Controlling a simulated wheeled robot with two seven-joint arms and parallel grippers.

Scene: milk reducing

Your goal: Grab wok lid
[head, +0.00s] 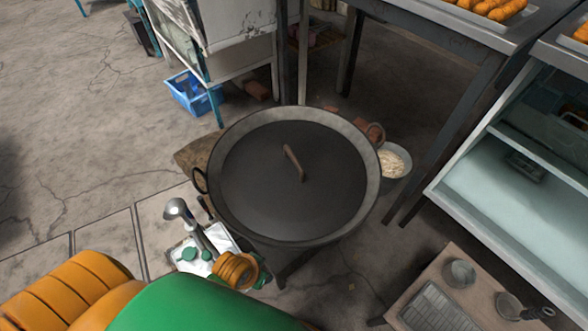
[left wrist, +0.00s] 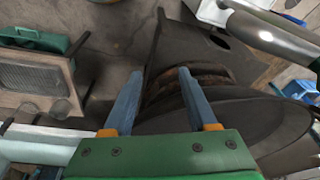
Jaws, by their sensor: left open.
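The wok lid (head: 255,185) is a dark round disc lying flat in the wide wok (head: 367,200), in the middle of the head view. Its brown bar handle (head: 293,163) stands up near the centre. My left gripper (left wrist: 161,88) is open in the left wrist view, its two blue-grey fingers apart with nothing held between them. A brown curved piece (left wrist: 190,78) shows behind the fingers; I cannot tell what it belongs to. A large dark round surface, apparently the wok (left wrist: 265,125), fills the right side there. My right gripper is not in view.
A ladle (head: 177,209) and a white tray (head: 218,237) are left of the wok. A bowl of pale food (head: 394,160) is close on its right. A metal table (head: 455,40) and shelf (head: 500,180) stand right. A blue crate (head: 190,93) lies behind left.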

